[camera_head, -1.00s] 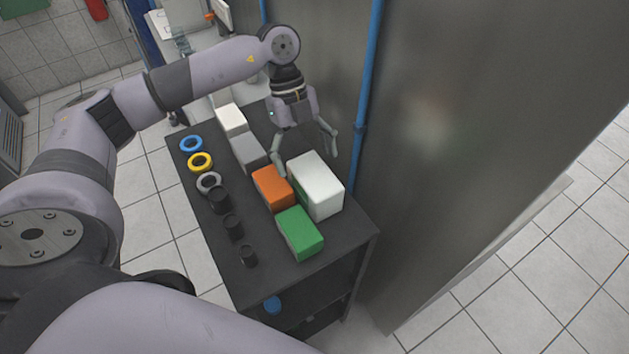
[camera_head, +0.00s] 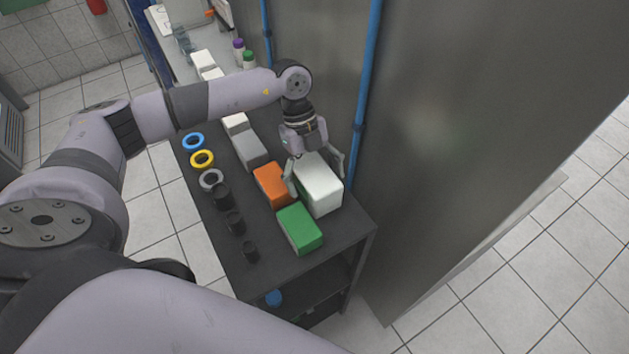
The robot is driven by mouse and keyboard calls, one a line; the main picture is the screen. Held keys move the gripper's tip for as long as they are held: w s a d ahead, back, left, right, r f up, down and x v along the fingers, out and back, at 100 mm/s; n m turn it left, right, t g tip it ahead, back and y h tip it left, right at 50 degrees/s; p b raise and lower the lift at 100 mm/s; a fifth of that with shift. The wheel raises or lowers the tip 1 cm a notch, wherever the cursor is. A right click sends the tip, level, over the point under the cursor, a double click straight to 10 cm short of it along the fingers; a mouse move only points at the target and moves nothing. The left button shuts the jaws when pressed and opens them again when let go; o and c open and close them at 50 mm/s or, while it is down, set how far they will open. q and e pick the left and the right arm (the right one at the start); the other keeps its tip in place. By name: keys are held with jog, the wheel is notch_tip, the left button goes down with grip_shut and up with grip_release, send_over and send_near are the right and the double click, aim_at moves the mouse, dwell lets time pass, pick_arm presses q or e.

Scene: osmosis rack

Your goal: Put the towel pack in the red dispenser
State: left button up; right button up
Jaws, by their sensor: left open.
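A large white block (camera_head: 322,190), which looks like the towel pack, stands on the dark rack (camera_head: 292,258) near its right side, by the metal wall. My left gripper (camera_head: 316,178) is above the far end of this block. Its fingers are spread, one on each side of the block; I cannot tell whether they touch it. A red object (camera_head: 96,6), perhaps the red dispenser, shows only in part on the tiled wall at the top left. My right gripper is not in view.
An orange block (camera_head: 270,185) and a green block (camera_head: 300,229) sit close to the white one. Grey and white blocks (camera_head: 249,150) lie behind. Rings (camera_head: 202,159) and black cups (camera_head: 235,222) line the left edge. A blue pipe (camera_head: 366,100) runs up the metal wall.

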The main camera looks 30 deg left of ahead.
pick_arm(q)
jog(key=shift+f, duration=0.15)
jog(key=c, duration=1.5)
